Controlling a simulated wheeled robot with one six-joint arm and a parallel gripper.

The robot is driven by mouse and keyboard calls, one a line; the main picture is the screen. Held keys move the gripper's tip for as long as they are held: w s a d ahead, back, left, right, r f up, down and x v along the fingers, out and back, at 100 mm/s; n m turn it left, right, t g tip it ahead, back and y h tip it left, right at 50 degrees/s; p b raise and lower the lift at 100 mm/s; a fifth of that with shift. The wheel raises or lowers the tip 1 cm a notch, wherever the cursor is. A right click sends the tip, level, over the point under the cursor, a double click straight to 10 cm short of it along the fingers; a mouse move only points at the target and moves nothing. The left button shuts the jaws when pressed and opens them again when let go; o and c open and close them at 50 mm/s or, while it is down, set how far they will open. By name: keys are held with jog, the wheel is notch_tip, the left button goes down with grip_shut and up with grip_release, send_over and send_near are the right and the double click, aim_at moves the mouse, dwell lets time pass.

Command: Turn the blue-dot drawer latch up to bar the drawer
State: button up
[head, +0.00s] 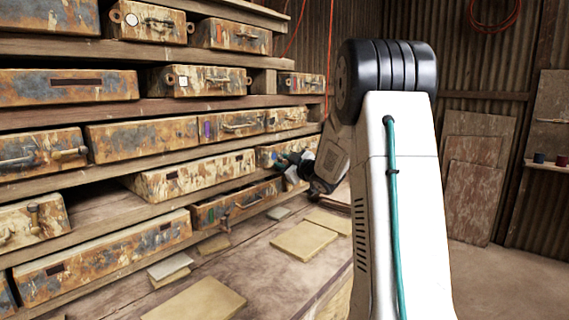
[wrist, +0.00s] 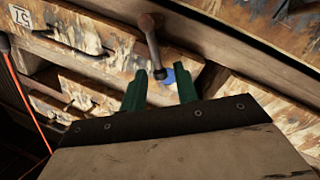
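The blue-dot latch (wrist: 154,45) is a rusty rod on a worn, paint-flaked drawer front in the wrist view. It runs from a round pivot at the top down to a knobbed end. The blue dot (wrist: 169,76) shows just right of that end, partly covered by a finger. My gripper (wrist: 160,70) has its two green fingers apart, with the latch's knobbed end between their tips in the picture. Whether a finger touches it I cannot tell. In the head view my gripper (head: 286,162) is at the small drawer (head: 268,152) at the shelf's right end; the latch is not discernible there.
Wooden shelves (head: 150,107) with several rusty drawers fill the left. Another latch-like rod (head: 35,218) stands on a lower-left drawer. Flat tiles (head: 304,240) lie on the bench below. Red cords hang on the corrugated wall. Floor at the right is open.

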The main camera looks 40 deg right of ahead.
grip_shut()
jog(key=shift+w+d+r+m+g, duration=0.1)
jog(key=shift+d+r+m+g, duration=0.15)
jog(key=shift+m, duration=0.35)
jog(key=shift+d+r+m+g, duration=0.1)
jog(key=shift+d+m, duration=0.25)
jog(key=shift+m, duration=0.25)
grip_release()
jog(key=s, duration=0.7)
jog(key=shift+s+a+r, duration=0.2)
jog(key=shift+s+a, duration=0.15)
jog(key=shift+s, duration=0.05)
